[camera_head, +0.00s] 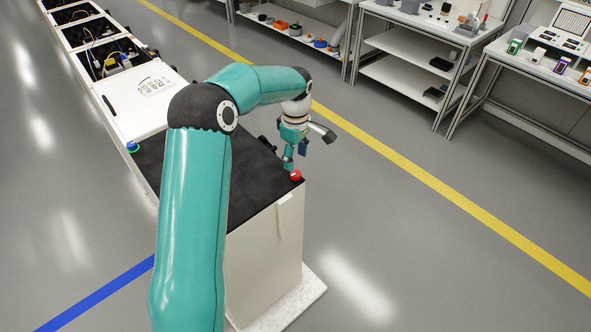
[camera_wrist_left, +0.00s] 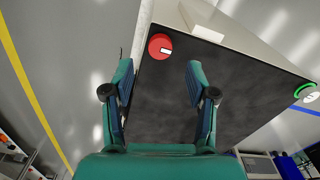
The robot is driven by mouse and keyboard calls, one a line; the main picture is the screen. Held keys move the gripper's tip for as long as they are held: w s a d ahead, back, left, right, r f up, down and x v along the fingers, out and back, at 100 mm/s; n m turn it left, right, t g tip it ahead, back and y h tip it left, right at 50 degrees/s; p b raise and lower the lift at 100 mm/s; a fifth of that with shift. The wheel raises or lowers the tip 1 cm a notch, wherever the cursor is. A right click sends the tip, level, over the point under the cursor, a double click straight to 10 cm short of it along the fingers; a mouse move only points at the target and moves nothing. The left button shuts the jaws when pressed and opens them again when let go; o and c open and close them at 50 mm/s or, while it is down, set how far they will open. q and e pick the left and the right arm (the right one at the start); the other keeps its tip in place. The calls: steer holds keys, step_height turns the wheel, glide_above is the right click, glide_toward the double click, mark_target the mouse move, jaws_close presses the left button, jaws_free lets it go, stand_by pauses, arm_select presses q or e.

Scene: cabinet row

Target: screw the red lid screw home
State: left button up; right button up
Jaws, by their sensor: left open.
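The red lid screw (camera_head: 296,175) is a round red knob at the near right corner of the cabinet's black lid (camera_head: 250,195). In the left wrist view the red screw (camera_wrist_left: 160,47) shows a small white mark and lies beyond the fingertips, between their lines and nearer the left finger. My left gripper (camera_head: 296,156) is just above and behind the screw in the head view. In the left wrist view my left gripper (camera_wrist_left: 158,75) is open, with nothing between its fingers. I cannot tell its exact height above the lid. My right gripper is not in view.
A green ring-shaped knob (camera_wrist_left: 305,91) sits at another lid corner. A blue and green knob (camera_head: 132,147) stands at the lid's far left corner. More cabinets, some open with cables (camera_head: 110,60), run to the upper left. Workbenches (camera_head: 430,45) stand beyond the yellow floor line.

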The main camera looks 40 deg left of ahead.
mark_target(296, 173)
arm_select(q)
step_height(296, 173, down, 6)
steer(key=shift+f+p, duration=0.1)
steer(key=shift+p, duration=0.2)
